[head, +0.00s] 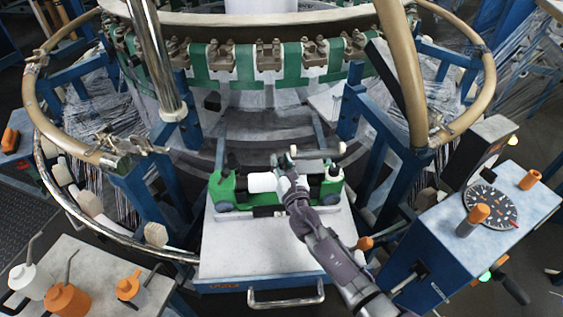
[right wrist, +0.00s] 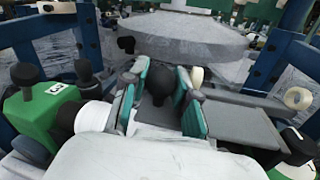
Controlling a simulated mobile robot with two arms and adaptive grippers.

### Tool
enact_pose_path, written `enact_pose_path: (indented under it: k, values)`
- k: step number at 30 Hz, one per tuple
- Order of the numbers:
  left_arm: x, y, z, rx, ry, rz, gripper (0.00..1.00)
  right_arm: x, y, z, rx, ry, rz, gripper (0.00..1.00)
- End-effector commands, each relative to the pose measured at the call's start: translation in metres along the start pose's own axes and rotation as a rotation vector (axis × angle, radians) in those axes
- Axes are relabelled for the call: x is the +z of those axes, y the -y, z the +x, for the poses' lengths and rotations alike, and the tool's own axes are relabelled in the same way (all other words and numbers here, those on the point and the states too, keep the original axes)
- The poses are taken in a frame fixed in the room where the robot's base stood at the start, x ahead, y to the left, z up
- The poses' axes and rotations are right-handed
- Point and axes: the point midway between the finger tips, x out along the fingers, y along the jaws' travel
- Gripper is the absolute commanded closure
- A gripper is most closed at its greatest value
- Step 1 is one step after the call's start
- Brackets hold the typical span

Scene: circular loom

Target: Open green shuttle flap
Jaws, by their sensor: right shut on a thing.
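The shuttle's green end (right wrist: 38,112) with a small white label shows at the left there. The flap itself is not clearly distinguishable; I cannot tell whether it is open. My left gripper is not in view.
The stand's white top (head: 255,248) is clear in front of the shuttle. Blue loom posts rise on both sides. A control box with a dial (head: 490,207) stands at the right. A table at lower left holds an orange oil can (head: 68,300).

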Motion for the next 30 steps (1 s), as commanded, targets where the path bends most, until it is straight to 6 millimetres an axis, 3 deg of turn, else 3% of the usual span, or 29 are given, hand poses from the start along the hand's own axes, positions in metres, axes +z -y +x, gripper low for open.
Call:
enact_pose_path:
  k: [14, 30]
  values:
    - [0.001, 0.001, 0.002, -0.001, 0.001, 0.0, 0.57, 0.006, 0.001, -0.001, 0.002, 0.01, 0.049, 1.0]
    - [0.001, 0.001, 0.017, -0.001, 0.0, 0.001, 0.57, 0.048, 0.013, -0.005, 0.015, 0.082, 0.414, 1.0]
